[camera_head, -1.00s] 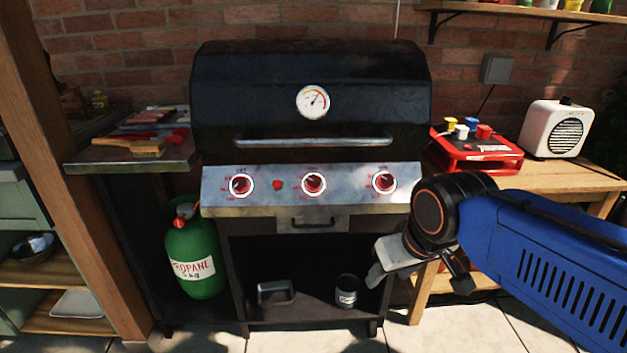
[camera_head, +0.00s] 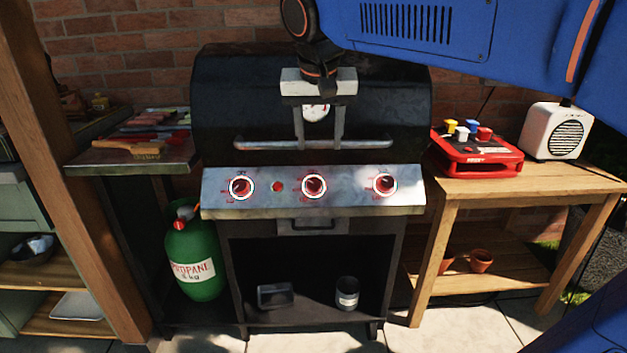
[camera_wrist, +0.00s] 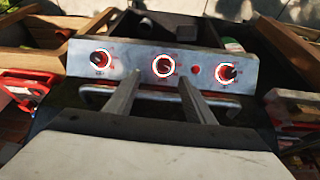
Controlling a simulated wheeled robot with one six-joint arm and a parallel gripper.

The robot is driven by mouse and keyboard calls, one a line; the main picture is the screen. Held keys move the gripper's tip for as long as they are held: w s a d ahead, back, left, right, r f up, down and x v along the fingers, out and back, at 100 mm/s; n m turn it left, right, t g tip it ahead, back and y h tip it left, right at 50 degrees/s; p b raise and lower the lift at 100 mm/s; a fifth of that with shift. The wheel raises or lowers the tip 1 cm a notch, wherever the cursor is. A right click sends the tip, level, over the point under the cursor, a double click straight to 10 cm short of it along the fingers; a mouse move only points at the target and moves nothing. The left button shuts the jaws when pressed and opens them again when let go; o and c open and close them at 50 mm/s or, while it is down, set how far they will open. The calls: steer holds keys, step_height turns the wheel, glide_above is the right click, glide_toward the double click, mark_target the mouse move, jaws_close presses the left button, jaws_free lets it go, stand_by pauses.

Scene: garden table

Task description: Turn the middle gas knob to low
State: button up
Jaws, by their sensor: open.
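The middle gas knob (camera_head: 314,186) is red with a pale ring on the grill's silver front panel (camera_head: 350,203). A left knob (camera_head: 241,187) and a right knob (camera_head: 384,185) sit on the same panel. My gripper (camera_head: 319,146) is open and empty. It hangs fingers-down in front of the closed lid (camera_head: 220,95), above the middle knob and apart from it. In the wrist view the middle knob (camera_wrist: 163,66) shows beyond and between the two fingers (camera_wrist: 155,98). The knob's exact setting is too small to read.
The lid handle (camera_head: 260,144) crosses behind my fingertips, above the panel. A small red button (camera_head: 278,187) sits left of the middle knob. A green propane bottle (camera_head: 192,255) stands lower left. A red case (camera_head: 480,160) and white speaker (camera_head: 556,130) stand on the right table.

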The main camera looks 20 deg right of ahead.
mark_target(314, 182)
steer(key=x, duration=0.5)
steer(key=w+x, duration=0.1)
steer(key=x, duration=0.5)
steer(key=w+a+x, duration=0.1)
steer(key=x, duration=0.4)
steer(key=shift+r, duration=0.1)
steer(key=c, duration=1.1)
